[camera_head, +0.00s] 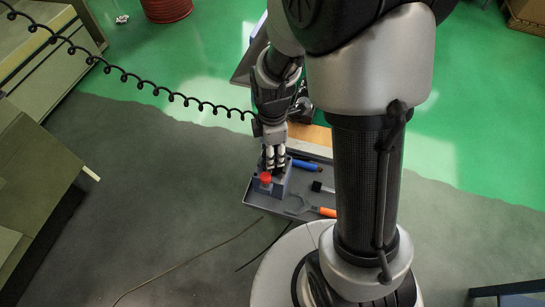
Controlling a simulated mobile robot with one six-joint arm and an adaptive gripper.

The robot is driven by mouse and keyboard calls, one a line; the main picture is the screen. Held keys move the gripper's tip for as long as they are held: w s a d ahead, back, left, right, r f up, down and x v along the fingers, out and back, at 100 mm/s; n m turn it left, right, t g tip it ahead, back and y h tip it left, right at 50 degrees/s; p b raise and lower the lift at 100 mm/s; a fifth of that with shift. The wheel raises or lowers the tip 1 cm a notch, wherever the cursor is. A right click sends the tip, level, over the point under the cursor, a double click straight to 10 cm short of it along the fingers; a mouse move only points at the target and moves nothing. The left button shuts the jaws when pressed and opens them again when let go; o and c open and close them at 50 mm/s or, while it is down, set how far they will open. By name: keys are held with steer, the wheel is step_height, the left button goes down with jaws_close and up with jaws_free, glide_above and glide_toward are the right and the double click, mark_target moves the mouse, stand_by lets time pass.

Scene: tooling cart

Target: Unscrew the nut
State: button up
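A small red part (266,178), which looks like the nut, sits on top of a grey block (280,188) at the left end of the tooling cart's tray. My gripper (275,168) points down right behind the red part, over the block. Two pale and black fingers show close to each other. Whether they touch anything is too small to tell, and their tips are partly hidden at the block.
The cart tray (262,199) also holds a blue-handled tool (305,165), a small black item (318,187) and an orange-handled wrench (322,211). A black coiled cable (150,85) hangs to my arm from the upper left. Olive cabinets (35,175) stand at left.

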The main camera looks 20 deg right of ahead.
steer(key=c, duration=0.6)
steer(key=n, duration=0.6)
steer(key=n, duration=0.6)
steer(key=o, duration=1.4)
steer(key=shift+c, duration=0.2)
